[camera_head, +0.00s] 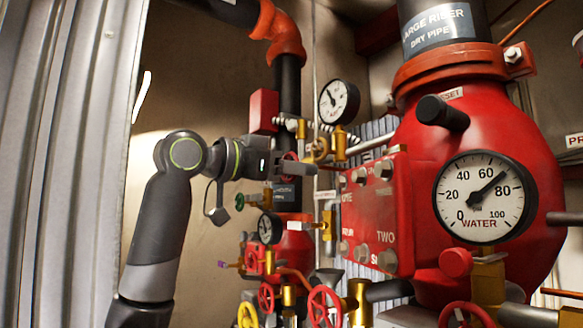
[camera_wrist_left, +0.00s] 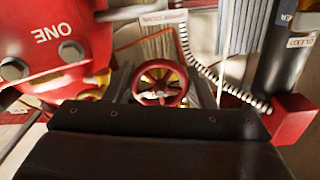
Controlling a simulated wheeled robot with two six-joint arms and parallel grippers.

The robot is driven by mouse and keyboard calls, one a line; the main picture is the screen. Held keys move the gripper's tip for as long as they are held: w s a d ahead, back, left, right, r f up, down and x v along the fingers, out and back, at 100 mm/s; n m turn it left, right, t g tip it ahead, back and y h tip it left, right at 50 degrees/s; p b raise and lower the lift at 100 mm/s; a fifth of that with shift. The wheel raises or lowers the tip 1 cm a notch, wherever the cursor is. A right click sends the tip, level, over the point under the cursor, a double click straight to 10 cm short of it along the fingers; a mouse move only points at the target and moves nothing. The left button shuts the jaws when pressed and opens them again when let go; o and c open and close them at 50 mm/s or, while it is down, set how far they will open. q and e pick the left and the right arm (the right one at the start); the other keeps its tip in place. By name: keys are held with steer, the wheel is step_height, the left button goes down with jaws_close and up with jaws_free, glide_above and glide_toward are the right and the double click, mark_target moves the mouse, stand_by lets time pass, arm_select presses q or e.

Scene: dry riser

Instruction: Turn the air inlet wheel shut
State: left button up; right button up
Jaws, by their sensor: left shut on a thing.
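A small red handwheel (camera_wrist_left: 160,82) with a yellowish centre sits between the two fingers of my left gripper in the left wrist view. I take it to be the air inlet wheel, though no label on it is readable. In the head view my left gripper (camera_head: 298,168) reaches in from the left, and its fingers hide most of this wheel; a bit of red rim (camera_head: 289,156) shows just above them. The gripper is shut on the wheel. My right gripper is in neither view.
A large red valve body (camera_head: 410,150) with a water gauge (camera_head: 483,197) fills the right. A smaller gauge (camera_head: 339,102) is above the gripper. Several coloured handwheels, including a red one (camera_head: 325,306), crowd below. A corrugated metal panel (camera_head: 65,150) stands at left.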

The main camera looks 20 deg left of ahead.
arm_select(q)
steer(key=o, duration=1)
steer(key=b+v, duration=0.7)
steer(key=v, duration=1)
steer(key=shift+s+a+f, duration=0.1)
steer(key=shift+s+a, duration=0.05)
steer(key=shift+a, duration=0.05)
